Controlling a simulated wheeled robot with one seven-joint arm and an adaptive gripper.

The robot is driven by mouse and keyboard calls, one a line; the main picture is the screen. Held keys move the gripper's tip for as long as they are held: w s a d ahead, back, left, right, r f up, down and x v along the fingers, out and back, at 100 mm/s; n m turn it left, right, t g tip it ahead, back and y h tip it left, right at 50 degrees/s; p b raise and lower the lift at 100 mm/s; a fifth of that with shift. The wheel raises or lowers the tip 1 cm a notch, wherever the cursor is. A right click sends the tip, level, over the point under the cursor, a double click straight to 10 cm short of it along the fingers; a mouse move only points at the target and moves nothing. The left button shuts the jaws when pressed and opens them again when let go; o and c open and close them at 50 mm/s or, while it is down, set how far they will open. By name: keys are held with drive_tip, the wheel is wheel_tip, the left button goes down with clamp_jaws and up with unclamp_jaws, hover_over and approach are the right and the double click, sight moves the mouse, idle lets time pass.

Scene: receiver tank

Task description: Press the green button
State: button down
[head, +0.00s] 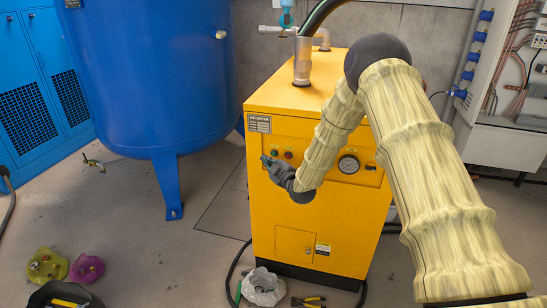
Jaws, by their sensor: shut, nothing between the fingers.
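The yellow air dryer cabinet (276,220) stands in the middle of the head view, with a control panel high on its front face. A small green button (275,153) shows at the panel's left part, with a red button (288,155) just to its right. My gripper (266,159) is shut and empty, its fingertips in front of the panel just left of and slightly below the green button. I cannot tell whether the fingertips touch the panel. My arm covers part of the panel between the red button and the gauge.
A round gauge (348,164) is right of my forearm. A big blue tank (150,80) stands left, an open electrical cabinet (510,70) right. A crumpled pale bag (263,287), pliers (308,302) and green and purple items (47,266) lie on the floor.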

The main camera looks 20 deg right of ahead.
drive_tip(key=shift+w+d, duration=0.45)
drive_tip(key=shift+w, duration=0.2)
drive_tip(key=shift+w+b, duration=0.15)
drive_tip(key=shift+b, duration=0.15)
idle(0.9)
drive_tip(key=shift+w+d, duration=0.2)
drive_tip(key=shift+w, duration=0.05)
drive_tip(key=shift+w+d, duration=0.25)
drive_tip(key=shift+w, duration=0.1)
idle(1.0)
drive_tip(key=shift+s+a, duration=0.1)
drive_tip(key=shift+s, duration=0.05)
idle(0.3)
drive_tip(key=shift+s+a, duration=0.35)
drive_tip(key=shift+s, duration=0.25)
drive_tip(key=s+a, duration=0.1)
drive_tip(key=s, duration=0.1)
drive_tip(key=s+a, duration=0.1)
drive_tip(key=s, duration=0.1)
drive_tip(key=shift+a, duration=0.4)
